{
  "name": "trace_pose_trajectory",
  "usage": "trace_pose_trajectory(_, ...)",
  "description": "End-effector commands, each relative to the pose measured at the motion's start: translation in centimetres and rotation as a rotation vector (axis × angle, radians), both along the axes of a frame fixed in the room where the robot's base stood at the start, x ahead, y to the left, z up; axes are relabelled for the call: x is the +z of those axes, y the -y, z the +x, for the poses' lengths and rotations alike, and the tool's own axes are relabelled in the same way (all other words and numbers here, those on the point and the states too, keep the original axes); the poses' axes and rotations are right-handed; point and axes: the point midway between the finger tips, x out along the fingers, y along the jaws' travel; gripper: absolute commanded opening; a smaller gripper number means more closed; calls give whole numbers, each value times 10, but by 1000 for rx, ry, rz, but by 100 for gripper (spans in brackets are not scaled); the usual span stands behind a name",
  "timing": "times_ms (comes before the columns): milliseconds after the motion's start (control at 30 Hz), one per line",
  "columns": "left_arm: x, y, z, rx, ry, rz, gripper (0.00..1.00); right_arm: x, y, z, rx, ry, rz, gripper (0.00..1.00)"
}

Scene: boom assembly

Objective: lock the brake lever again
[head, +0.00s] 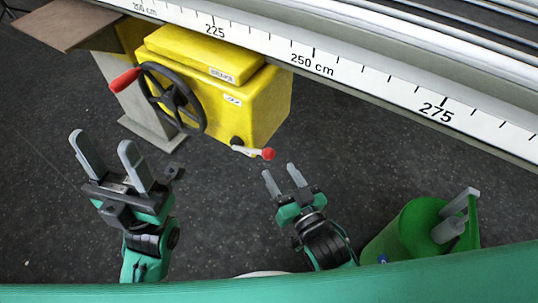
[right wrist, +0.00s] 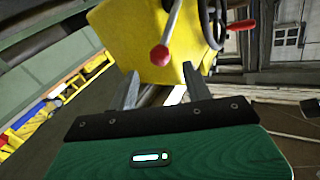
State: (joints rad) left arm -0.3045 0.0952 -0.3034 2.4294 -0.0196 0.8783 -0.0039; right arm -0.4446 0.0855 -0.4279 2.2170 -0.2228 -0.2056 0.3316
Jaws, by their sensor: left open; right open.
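The brake lever (head: 254,151) is a short light-coloured arm with a red ball at its end, low on the front of the yellow gearbox (head: 245,105). In the right wrist view the lever's red ball (right wrist: 159,55) shows above and between my right fingertips, against the yellow housing. My right gripper (head: 279,175) is open and empty, a little below the lever and apart from it in the head view. My left gripper (head: 100,145) is open and empty, to the left, below the handwheel (head: 173,98).
The black handwheel carries a red handle (head: 125,80) on the gearbox's left side. A long white scale rail (head: 340,72) crosses above. A green cylindrical part (head: 415,232) with grey pieces is at lower right. Dark floor lies open between the grippers.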

Motion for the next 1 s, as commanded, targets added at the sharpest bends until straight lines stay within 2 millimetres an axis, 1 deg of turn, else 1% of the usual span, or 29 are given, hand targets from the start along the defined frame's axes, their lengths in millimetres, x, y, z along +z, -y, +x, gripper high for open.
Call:
trace_pose_trajectory(33,-1,0,0,0,7,-1,50,-1,-3,8,0,4,2,50)
trace_pose_trajectory(200,0,0,-1,0,22,-3,50,-1,-12,32,0,2,1,50)
trace_pose_trajectory(400,2,-1,-2,-1,40,-3,50,-1,-21,54,0,1,1,50)
trace_pose_trajectory(600,5,0,-1,0,50,-4,50,0,-26,64,0,0,0,50)
trace_pose_trajectory(900,7,-1,-1,1,57,-12,50,0,-26,66,0,-1,1,50)
trace_pose_trajectory(933,7,-1,-1,2,57,-13,50,0,-26,66,0,-1,0,48)
trace_pose_trajectory(1000,6,-1,-1,2,56,-13,50,0,-26,66,0,-1,0,34)
